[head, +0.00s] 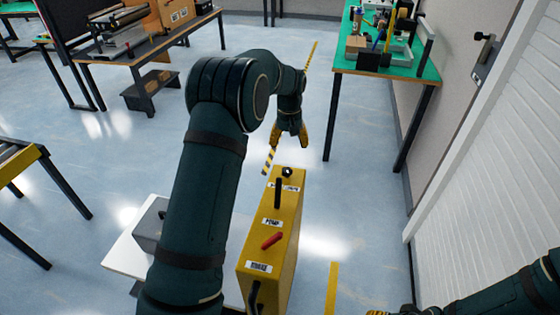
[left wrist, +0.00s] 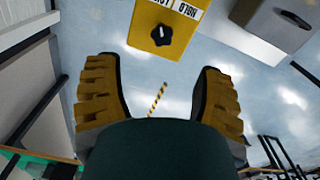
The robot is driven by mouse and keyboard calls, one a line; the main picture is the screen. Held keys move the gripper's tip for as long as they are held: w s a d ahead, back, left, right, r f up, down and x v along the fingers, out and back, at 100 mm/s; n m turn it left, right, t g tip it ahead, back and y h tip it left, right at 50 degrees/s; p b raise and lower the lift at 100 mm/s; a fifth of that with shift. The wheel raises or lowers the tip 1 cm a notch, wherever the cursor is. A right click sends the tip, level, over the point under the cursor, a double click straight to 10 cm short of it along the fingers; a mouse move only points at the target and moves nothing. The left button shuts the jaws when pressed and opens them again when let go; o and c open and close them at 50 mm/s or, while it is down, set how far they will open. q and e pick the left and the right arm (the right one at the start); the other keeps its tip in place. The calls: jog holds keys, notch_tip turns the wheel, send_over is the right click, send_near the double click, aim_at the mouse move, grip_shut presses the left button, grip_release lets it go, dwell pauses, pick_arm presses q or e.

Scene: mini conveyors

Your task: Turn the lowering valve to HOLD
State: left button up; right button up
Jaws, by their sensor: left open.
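A tall, narrow yellow unit (head: 286,240) stands in the middle of the head view. A small black knob (head: 287,172), which looks like the valve, sits at its far end. The knob also shows near the top of the left wrist view (left wrist: 162,35), beside a white label (left wrist: 180,8) reading HOLD upside down; a second word there is cut off. I cannot tell which word the knob points at. My left gripper (head: 291,139) is open and empty, just beyond the knob and apart from it. Its spread fingers frame bare floor in the wrist view (left wrist: 157,80). My right gripper (head: 378,312) barely shows at the bottom edge.
The unit's top also carries a black lever (head: 278,193), a PUMP label and a red handle (head: 272,240). A grey box (head: 149,226) on a white surface stands left, partly behind my left arm. A green-topped bench (head: 345,60) stands at the back right. Floor right of the unit is clear.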

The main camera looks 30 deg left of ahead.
aim_at(287, 170)
pick_arm(q)
jog(key=f+b, duration=0.1)
jog(key=f, duration=0.7)
jog(key=f+b, duration=0.1)
jog(key=f, duration=0.3)
jog(key=shift+w+a+f+b, duration=0.25)
jog(key=shift+a+f+b, duration=0.05)
jog(key=shift+b, duration=0.05)
jog(key=c, duration=1.2)
